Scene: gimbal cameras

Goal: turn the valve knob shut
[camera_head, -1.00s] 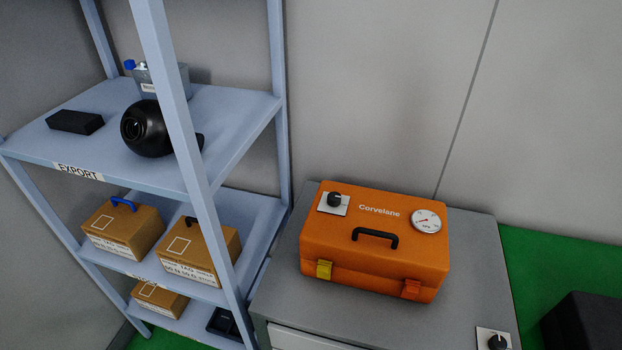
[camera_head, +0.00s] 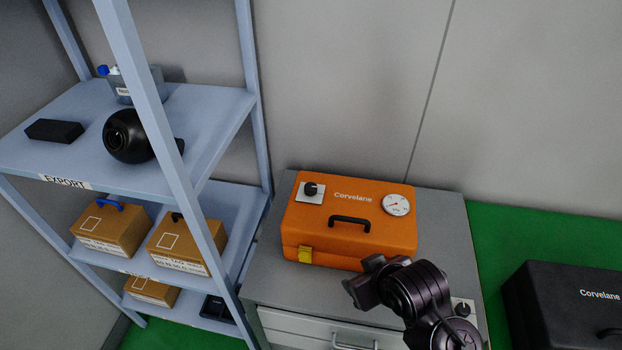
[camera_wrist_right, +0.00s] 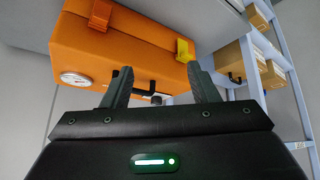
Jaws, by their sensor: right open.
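The orange Corvelane case (camera_head: 330,232) sits closed on the grey cabinet. A black valve knob (camera_head: 311,189) on a white plate is at the top left of its lid, and a round gauge (camera_head: 396,204) is at the top right. My right gripper (camera_head: 360,292) is in front of the case, apart from the knob. In the right wrist view its two fingers (camera_wrist_right: 163,85) are spread and empty, with the orange case (camera_wrist_right: 125,48) beyond them. There the case appears upside down. My left gripper is not in view.
Another black knob (camera_head: 463,309) on a white plate is on the cabinet top's front right, partly behind my right arm. A blue-grey shelf rack (camera_head: 225,125) with boxes stands at left. A black Corvelane case (camera_head: 570,300) lies at right on the green floor.

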